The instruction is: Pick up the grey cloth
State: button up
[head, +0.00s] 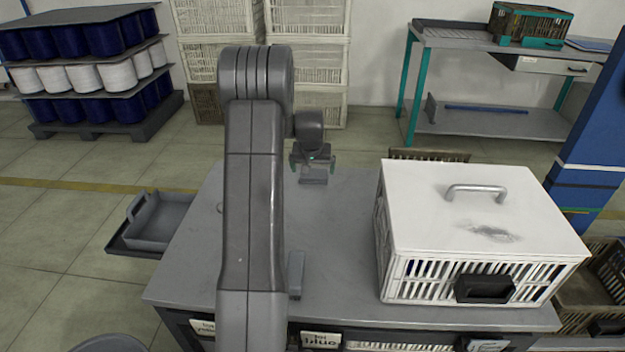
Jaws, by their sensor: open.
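I cannot clearly make out a grey cloth. A small flat grey piece (313,181) shows just below my gripper (313,170); I cannot tell if it is cloth or part of the gripper. My gripper is open over the far part of the grey table (335,240), its two dark fingers apart. A small grey block-like thing (296,274) is on the table beside my arm, partly hidden by it. My arm covers a strip of the table.
A white slatted crate (430,280) with a white, handled, smudged lid (420,210) fills the table's right side. A grey tray (160,220) stands off the left edge. Labelled bins (320,340) sit below the front edge.

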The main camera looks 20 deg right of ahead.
aim_at(313, 177)
jog(key=shift+w+b+x, duration=0.2)
jog(key=shift+b+x, duration=0.25)
jog(key=shift+x, duration=1.15)
jog(key=shift+w+b+x, duration=0.15)
jog(key=shift+b+x, duration=0.3)
jog(key=shift+x, duration=1.15)
jog(key=shift+r, duration=0.2)
jog(key=shift+c, duration=0.2)
jog(key=c, duration=0.7)
